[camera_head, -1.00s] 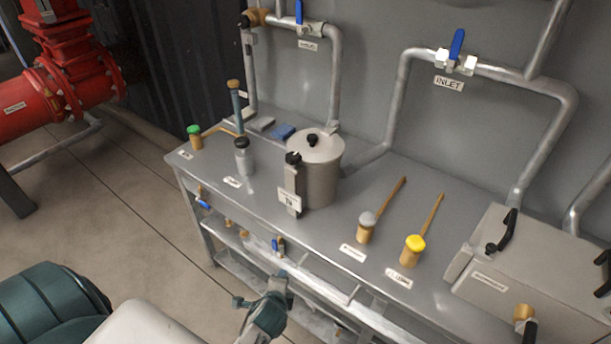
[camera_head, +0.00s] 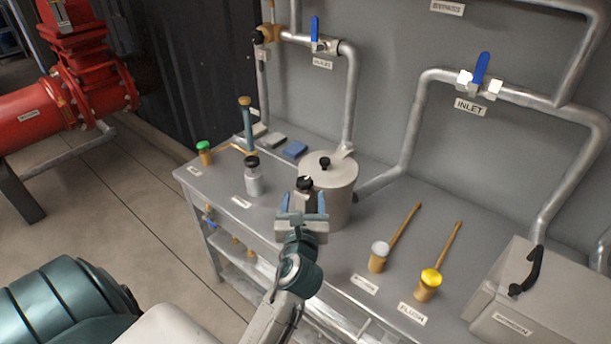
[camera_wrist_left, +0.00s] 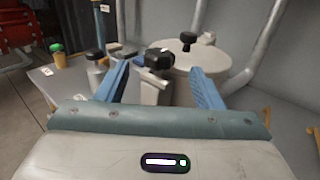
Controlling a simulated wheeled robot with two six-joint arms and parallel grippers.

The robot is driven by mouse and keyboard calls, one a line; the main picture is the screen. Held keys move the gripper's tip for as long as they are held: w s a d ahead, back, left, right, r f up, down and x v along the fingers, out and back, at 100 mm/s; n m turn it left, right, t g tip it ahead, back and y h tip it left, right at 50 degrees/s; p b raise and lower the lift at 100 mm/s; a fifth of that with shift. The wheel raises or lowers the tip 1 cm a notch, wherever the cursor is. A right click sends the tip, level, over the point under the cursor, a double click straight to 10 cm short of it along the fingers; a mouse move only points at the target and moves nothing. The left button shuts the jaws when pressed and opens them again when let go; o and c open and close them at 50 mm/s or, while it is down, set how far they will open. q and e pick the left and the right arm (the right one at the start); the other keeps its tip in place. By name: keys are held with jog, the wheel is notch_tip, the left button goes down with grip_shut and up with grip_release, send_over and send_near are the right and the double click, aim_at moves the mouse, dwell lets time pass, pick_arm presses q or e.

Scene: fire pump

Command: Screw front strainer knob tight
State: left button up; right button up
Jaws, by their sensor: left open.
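The strainer is a grey metal pot (camera_head: 337,205) with a round lid on the bench. A black front knob (camera_head: 304,183) sits on top of the upright bracket at the pot's front; it also shows in the left wrist view (camera_wrist_left: 159,58). A second black knob (camera_head: 324,162) is on the lid. My left gripper (camera_head: 303,202) is open, its blue fingers on either side of the bracket, just below and in front of the front knob. In the left wrist view its fingers (camera_wrist_left: 163,85) stand apart with the knob between and beyond them. Contact cannot be told. My right gripper is not in view.
A grey jar with black cap (camera_head: 254,178) stands left of the strainer. White-topped (camera_head: 379,256) and yellow-topped (camera_head: 429,284) brass fittings with long handles stand right. A grey box (camera_head: 517,295) is at far right. Pipes with blue-handled valves (camera_head: 480,70) run along the wall behind.

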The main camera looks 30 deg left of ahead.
aim_at(305, 175)
pick_arm(q)
jog(key=p+x, duration=0.1)
jog(key=x, duration=0.6)
jog(key=shift+w+a, duration=0.25)
jog(key=shift+w, duration=0.1)
jog(key=shift+w+a+f, duration=0.1)
jog(key=shift+w+a, duration=0.2)
jog(key=shift+w, duration=0.1)
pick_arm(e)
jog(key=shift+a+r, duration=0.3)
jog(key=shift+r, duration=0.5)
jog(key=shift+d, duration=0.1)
pick_arm(q)
jog(key=c, duration=1)
jog(key=shift+p, duration=0.35)
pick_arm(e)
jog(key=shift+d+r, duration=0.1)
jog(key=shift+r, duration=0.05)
